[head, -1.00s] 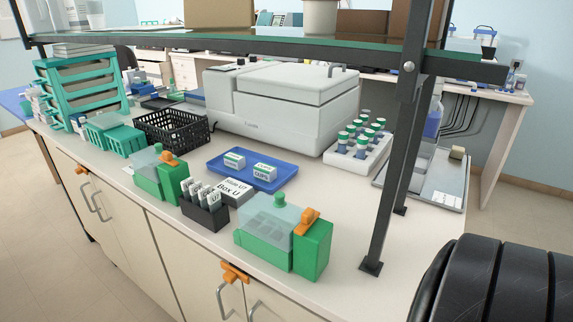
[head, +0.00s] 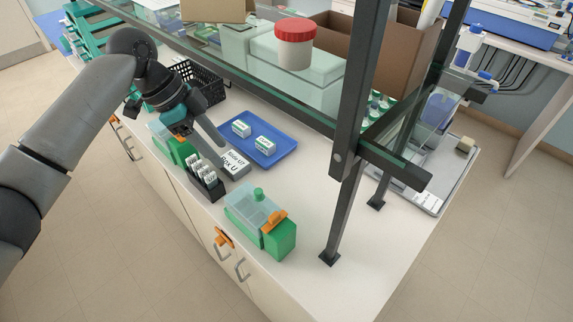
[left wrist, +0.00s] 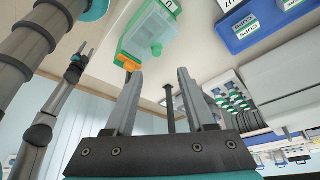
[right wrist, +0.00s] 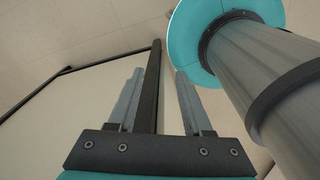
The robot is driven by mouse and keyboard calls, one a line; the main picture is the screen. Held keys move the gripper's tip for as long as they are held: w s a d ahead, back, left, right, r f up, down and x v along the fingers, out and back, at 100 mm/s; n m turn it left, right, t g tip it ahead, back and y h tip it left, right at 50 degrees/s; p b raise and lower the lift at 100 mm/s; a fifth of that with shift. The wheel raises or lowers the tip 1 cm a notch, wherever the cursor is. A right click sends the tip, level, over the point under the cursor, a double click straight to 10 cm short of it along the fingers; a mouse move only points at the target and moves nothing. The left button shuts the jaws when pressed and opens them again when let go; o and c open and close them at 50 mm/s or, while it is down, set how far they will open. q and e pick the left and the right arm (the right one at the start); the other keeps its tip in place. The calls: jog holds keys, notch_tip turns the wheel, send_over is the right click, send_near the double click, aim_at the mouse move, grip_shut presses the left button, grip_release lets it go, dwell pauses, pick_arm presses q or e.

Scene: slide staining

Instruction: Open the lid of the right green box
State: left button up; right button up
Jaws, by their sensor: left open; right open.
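The right green box (head: 279,241) stands near the bench's front edge. Its clear lid (head: 247,207) with a green knob (head: 258,194) lies closed over it, with an orange clip (head: 273,221) at its right end. My left gripper (head: 218,142) is open and empty, above the bench up and left of this box, partly over the left green box (head: 178,150). In the left wrist view, a green box with a clear lid (left wrist: 152,38) and orange clip shows beyond the open fingers (left wrist: 160,75). My right gripper (right wrist: 159,75) is open and empty, seen only in the right wrist view.
A dark shelf post (head: 342,215) rises to the right, and a glass shelf overhangs the back. Bench between box and post is clear.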

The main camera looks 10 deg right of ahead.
pick_arm(q)
jog(key=r, duration=0.1)
send_near(256, 191)
jog(key=shift+m, duration=0.4)
jog(key=x, duration=0.7)
jog(key=shift+d+f, duration=0.1)
jog(key=shift+s+d+f, duration=0.1)
jog(key=shift+d+f, duration=0.15)
jog(key=shift+f, duration=0.3)
pick_arm(e)
jog(key=shift+w+a+r, duration=0.3)
jog(key=shift+w+r, duration=0.05)
jog(key=shift+r, duration=0.05)
pick_arm(q)
jog(key=shift+c, duration=0.2)
grip_shut()
pick_arm(e)
jog(key=shift+s, duration=0.1)
